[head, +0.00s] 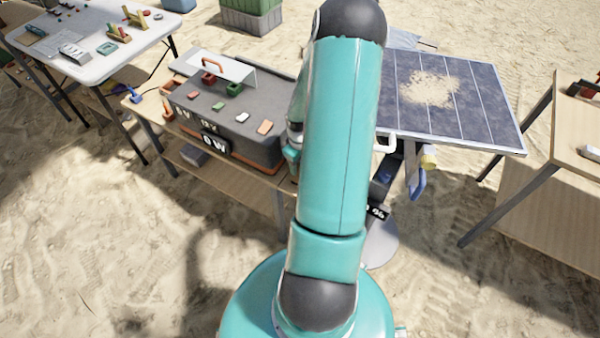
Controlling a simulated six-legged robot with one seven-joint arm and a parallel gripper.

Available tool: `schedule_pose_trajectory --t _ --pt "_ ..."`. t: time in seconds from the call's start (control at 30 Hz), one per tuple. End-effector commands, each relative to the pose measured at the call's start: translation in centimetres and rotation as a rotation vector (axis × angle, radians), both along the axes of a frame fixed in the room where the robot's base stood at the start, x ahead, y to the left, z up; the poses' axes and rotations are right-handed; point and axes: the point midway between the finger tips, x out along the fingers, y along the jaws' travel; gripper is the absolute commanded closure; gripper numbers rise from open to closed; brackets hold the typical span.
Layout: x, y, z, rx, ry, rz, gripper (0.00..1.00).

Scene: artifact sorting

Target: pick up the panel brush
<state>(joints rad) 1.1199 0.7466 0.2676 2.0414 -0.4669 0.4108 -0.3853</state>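A solar panel (493,112) with a patch of sand on it stands right of my teal arm in the head view. Below its front edge is a blue item (417,184) with a pale yellow part (429,158) beside it. This may be the panel brush, but it is small and I cannot be sure. It appears to hang by the panel's stand. My arm rises through the middle of the view and covers part of the panel's left side. My gripper is not visible.
A wooden bench with a dark grey console (262,150) bearing small coloured blocks stands left of my arm. A white table (85,68) with tools is at upper left. A wooden table (575,135) is at the right edge. Sand lies open in front.

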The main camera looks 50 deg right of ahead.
Motion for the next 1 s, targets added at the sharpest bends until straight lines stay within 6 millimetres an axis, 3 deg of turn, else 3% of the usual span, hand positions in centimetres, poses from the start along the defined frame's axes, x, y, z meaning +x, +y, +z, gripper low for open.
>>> schedule_pose_trajectory --t 0.03,0.2,0.3,0.73,0.9,1.0 --pt "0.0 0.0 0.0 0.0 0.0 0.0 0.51" --pt "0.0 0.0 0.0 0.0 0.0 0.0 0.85" --pt "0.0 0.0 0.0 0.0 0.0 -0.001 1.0" --pt "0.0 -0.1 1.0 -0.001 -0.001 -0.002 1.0" --pt "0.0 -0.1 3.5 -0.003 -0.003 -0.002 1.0" --pt "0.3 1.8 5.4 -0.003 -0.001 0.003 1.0"
